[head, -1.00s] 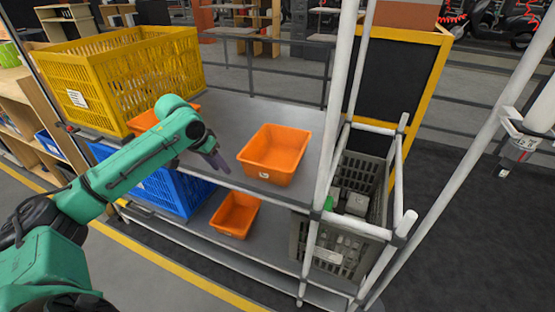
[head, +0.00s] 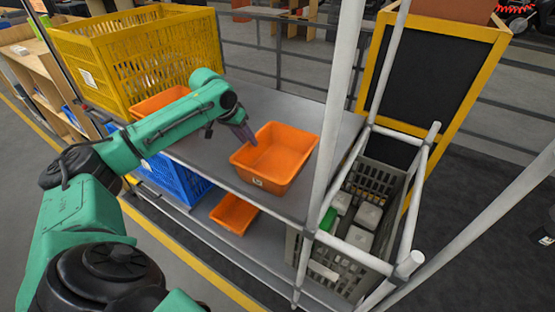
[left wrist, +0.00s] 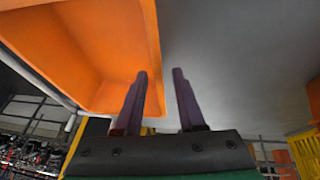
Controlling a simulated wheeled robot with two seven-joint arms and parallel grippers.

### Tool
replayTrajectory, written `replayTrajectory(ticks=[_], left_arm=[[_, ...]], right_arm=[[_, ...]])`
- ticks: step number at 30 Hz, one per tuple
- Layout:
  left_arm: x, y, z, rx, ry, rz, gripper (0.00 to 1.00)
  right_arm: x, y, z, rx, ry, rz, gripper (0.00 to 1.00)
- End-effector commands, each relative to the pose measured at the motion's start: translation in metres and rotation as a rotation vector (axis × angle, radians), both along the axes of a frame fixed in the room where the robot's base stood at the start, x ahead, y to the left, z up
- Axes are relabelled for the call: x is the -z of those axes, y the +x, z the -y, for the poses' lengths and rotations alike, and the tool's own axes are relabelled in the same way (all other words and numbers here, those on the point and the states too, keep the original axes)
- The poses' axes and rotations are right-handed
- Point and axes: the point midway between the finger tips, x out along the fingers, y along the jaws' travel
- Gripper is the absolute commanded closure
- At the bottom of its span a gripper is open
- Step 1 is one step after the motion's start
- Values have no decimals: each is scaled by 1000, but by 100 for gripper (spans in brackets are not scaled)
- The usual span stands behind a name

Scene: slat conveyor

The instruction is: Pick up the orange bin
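An orange bin (head: 283,152) stands upright and empty on the grey upper shelf. My left gripper (head: 247,138) is at its left rim. In the left wrist view my left gripper (left wrist: 162,72) is open, with its two purple fingers apart. One finger overlaps the inside of the orange bin (left wrist: 85,45); the other shows over the grey shelf. The bin's side wall appears between them, and contact cannot be told. A second orange bin (head: 160,101) is partly behind my arm, and a third orange bin (head: 234,213) is on the lower shelf. My right gripper is not in view.
A yellow crate (head: 140,60) stands on the upper shelf at the left. A blue crate (head: 182,182) is below it. White rack posts (head: 343,90) rise to the right of the bin.

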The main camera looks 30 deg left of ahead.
Motion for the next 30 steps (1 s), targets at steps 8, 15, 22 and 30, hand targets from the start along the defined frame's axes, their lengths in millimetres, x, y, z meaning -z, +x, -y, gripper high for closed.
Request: replayTrajectory(ticks=[8, 15, 22, 30], left_arm=[[38, 18, 10, 1, -2, -2, 61], [58, 26, 11, 0, 1, 1, 61], [58, 26, 11, 0, 1, 1, 100], [58, 26, 11, 0, 1, 1, 100]], right_arm=[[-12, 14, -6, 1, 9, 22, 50], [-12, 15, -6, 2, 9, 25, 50], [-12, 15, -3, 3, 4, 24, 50], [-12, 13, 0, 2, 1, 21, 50]])
